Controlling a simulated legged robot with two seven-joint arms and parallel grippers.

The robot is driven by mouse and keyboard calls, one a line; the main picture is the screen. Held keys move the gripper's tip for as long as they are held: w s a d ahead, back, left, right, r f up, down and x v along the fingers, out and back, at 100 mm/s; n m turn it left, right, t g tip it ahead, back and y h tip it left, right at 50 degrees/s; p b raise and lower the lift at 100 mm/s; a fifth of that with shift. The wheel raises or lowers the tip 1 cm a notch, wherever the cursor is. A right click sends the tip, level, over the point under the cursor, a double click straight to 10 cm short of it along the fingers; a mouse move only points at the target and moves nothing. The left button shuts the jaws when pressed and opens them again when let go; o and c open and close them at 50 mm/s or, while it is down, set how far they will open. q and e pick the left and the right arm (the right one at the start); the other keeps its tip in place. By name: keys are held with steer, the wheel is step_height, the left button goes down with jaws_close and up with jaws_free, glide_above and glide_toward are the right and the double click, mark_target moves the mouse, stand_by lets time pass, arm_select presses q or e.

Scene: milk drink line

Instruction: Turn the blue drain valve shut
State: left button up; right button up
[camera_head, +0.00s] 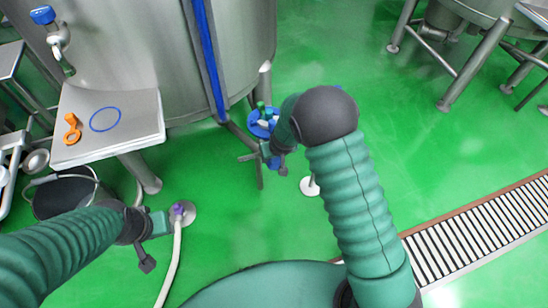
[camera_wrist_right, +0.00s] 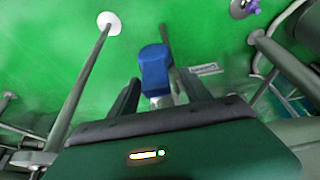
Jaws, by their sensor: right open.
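A blue valve handle (camera_wrist_right: 155,68) shows in the right wrist view, above a pale metal stem. My right gripper (camera_wrist_right: 159,84) is open, with one dark finger on each side of the handle. Whether the fingers touch it I cannot tell. In the head view my right gripper (camera_head: 271,150) is low beside the tank, close to blue parts (camera_head: 259,128) under the tank's edge. The arm partly hides this spot. My left gripper (camera_head: 160,222) is beside a purple fitting (camera_head: 181,210) on a white hose; its finger opening is not clear.
A steel tank (camera_head: 150,50) stands at the back left. A steel shelf (camera_head: 140,125) carries an orange part (camera_head: 72,129) and a blue ring (camera_head: 105,119). A black bucket (camera_head: 60,195) stands below. A drain grate (camera_head: 480,230) crosses the right. Green floor is clear in the middle right.

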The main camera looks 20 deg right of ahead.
steer(key=shift+w+d+f, duration=0.15)
steer(key=shift+w+f, duration=0.05)
steer(key=shift+f, duration=0.25)
steer(key=shift+d, duration=0.25)
steer(key=shift+a, duration=0.2)
steer(key=c, duration=0.7)
jaws_close()
